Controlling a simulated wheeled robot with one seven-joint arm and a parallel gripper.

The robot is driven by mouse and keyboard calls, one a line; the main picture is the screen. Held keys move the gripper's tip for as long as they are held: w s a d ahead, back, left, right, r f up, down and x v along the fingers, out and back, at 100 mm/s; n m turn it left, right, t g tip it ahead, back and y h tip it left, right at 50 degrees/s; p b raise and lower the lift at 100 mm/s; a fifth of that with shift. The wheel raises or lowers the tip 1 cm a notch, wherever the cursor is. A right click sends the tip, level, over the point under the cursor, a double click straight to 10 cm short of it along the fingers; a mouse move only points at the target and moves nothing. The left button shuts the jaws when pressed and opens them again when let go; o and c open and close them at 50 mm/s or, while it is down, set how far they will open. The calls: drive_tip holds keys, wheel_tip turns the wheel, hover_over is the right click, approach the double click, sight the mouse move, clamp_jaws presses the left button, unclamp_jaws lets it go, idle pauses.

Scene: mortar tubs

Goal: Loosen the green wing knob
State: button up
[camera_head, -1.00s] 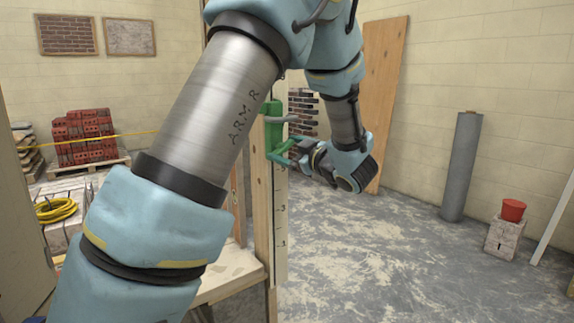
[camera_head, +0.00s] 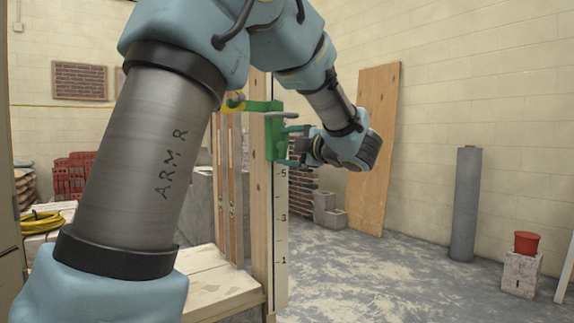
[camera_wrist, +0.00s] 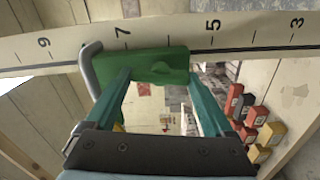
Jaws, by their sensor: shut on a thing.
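A green wing knob (camera_head: 275,143) sits on a green fitting at the wooden post, beside a numbered white strip (camera_head: 281,230). In the wrist view, the green knob (camera_wrist: 150,65) lies across the strip between the numbers 7 and 5. My gripper (camera_head: 283,146) reaches in from the right, its teal fingers above and below the green piece. In the wrist view, my gripper (camera_wrist: 157,76) is shut on the green piece, one finger at each side. A bent grey bar (camera_wrist: 90,70) shows at its left. The fingertip contact is partly hidden.
A yellow part (camera_head: 235,99) shows behind the post. A pale wooden bench top (camera_head: 222,280) lies at its foot. The floor between is clear.

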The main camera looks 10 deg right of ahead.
drive_tip(key=shift+f+n+b, duration=0.15)
drive_tip(key=shift+n+b, duration=0.65)
drive_tip(key=shift+b, duration=0.3)
drive_tip(key=shift+r, duration=0.2)
drive_tip(key=o, duration=1.1)
drive_tip(key=v, duration=1.1)
drive_tip(key=shift+w, duration=0.1)
